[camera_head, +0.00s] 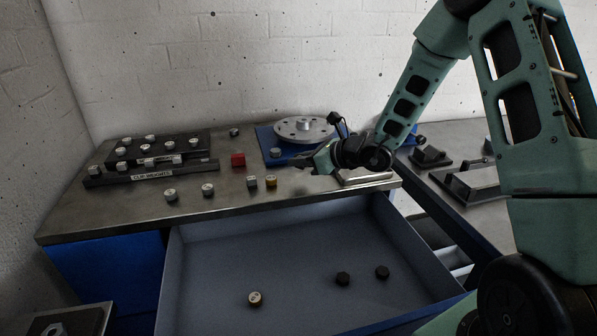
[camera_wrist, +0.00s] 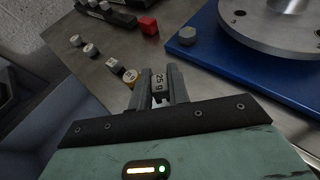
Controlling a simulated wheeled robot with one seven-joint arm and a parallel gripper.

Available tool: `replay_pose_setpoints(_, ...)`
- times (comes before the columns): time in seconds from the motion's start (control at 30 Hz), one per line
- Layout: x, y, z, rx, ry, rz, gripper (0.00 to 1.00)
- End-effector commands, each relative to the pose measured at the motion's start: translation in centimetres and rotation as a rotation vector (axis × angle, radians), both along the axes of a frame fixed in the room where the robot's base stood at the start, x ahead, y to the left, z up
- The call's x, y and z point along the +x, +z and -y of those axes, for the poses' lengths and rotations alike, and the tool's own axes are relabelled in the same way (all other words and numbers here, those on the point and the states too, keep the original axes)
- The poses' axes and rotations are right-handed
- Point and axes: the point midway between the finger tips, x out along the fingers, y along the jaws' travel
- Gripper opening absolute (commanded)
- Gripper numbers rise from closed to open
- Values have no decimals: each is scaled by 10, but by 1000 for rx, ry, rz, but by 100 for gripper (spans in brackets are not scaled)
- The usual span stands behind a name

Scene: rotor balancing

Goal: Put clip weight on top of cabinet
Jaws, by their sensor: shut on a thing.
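My gripper (camera_head: 304,163) is over the metal top of the cabinet (camera_head: 125,213), near the blue-based rotor stand. In the wrist view its fingers (camera_wrist: 158,88) are shut on a small grey clip weight (camera_wrist: 159,84) marked "25 g". I cannot tell whether the weight touches the top or hangs just above it. Other clip weights stand on the top to the left: a brass-coloured one (camera_head: 271,181), a grey one next to it (camera_head: 252,182), and two more (camera_head: 207,189) (camera_head: 171,195). The cabinet's drawer (camera_head: 210,262) is pulled open below.
A black weight rack (camera_head: 150,173) with several weights is at the back left. A red block (camera_head: 238,159) and the rotor disc (camera_head: 303,129) on its blue base (camera_head: 266,140) are nearby. The drawer holds a pale weight (camera_head: 255,298) and two dark pieces (camera_head: 343,278) (camera_head: 382,272).

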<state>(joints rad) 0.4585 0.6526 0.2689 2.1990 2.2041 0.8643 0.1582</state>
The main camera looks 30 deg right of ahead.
Motion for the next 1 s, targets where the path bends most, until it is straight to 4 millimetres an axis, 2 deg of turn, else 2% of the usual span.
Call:
replay_pose_setpoints(0.1,-1,-20,0,2,-1,-6,0)
replay_pose_setpoints(0.23,0,-34,0,1,-1,-4,0)
replay_pose_setpoints(0.67,0,-41,0,-1,-1,-1,0)
replay_pose_setpoints(0.7,0,-40,0,-1,-1,-1,23)
replay_pose_setpoints(0.77,0,-40,0,0,-1,-1,39)
replay_pose_setpoints(1.0,0,-39,0,0,0,-1,39)
